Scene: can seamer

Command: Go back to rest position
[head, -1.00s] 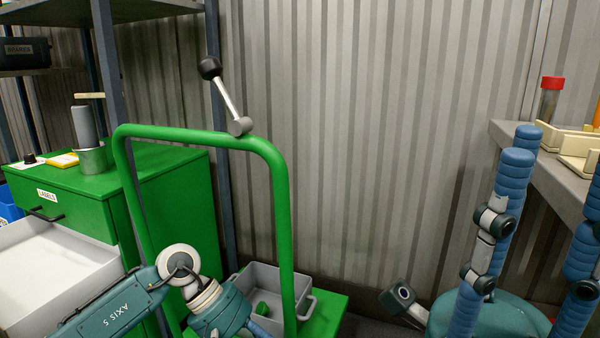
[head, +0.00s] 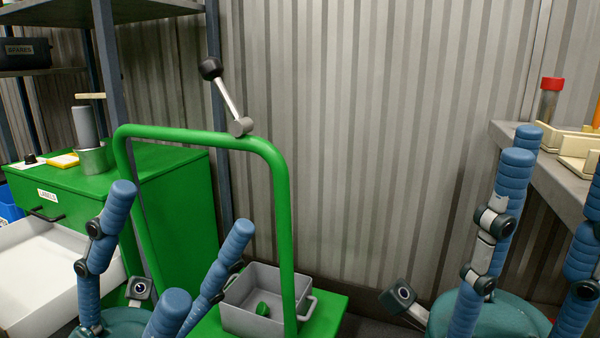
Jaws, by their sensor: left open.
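My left gripper (head: 180,215) shows at the lower left with its blue ribbed fingers pointing up. The fingers are spread wide apart and nothing is between them. It is in front of the green cabinet and the green cart, and part of its palm is cut off by the bottom edge. My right gripper (head: 556,170) is at the lower right, also with fingers up, apart and empty. It is in front of the grey bench, and one finger is cut off by the right edge.
A green cabinet (head: 178,190) with an open white drawer (head: 35,275) stands at left. A green cart frame (head: 285,210) with a lever (head: 228,98) stands beside it. A grey bin (head: 250,318) on the cart holds a green piece (head: 263,309). A bench (head: 545,170) is at right.

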